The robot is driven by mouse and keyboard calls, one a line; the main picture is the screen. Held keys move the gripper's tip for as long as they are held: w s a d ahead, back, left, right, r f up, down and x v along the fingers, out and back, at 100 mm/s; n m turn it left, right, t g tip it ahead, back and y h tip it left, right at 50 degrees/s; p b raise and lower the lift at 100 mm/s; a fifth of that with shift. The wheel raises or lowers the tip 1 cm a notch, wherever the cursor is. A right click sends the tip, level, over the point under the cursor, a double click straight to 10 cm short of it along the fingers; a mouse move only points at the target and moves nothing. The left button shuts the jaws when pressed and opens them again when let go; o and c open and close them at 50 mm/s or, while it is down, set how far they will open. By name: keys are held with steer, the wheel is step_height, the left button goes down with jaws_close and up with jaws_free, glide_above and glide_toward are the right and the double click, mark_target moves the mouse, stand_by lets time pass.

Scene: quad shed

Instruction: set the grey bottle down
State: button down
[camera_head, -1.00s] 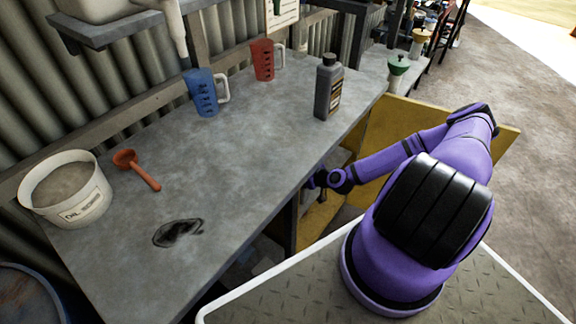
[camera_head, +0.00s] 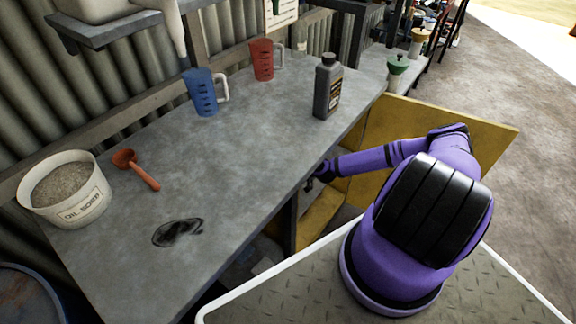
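The grey bottle (camera_head: 327,88) stands upright on the grey workbench top (camera_head: 255,130), near its right front edge. It has a black cap and an orange and dark label. My gripper (camera_head: 314,180) is at the end of my purple arm, low beside the bench's front edge and below the bottle in the picture. It is clearly apart from the bottle. The gripper is small, dark and partly hidden by the bench edge, so I cannot tell whether its fingers are open or hold anything.
A blue jug (camera_head: 204,92) and a red jug (camera_head: 263,60) stand at the back. An orange scoop (camera_head: 137,170), an oil sorb bucket (camera_head: 66,190) and a dark stain (camera_head: 178,232) are at left. A yellow door (camera_head: 440,125) stands open under the bench. The bench's middle is clear.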

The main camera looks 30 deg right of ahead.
steer(key=shift+f, duration=0.35)
steer(key=shift+c, duration=1.5)
jaws_free()
steer(key=shift+s+d+r, duration=0.25)
steer(key=shift+s, duration=0.2)
steer(key=v, duration=1.1)
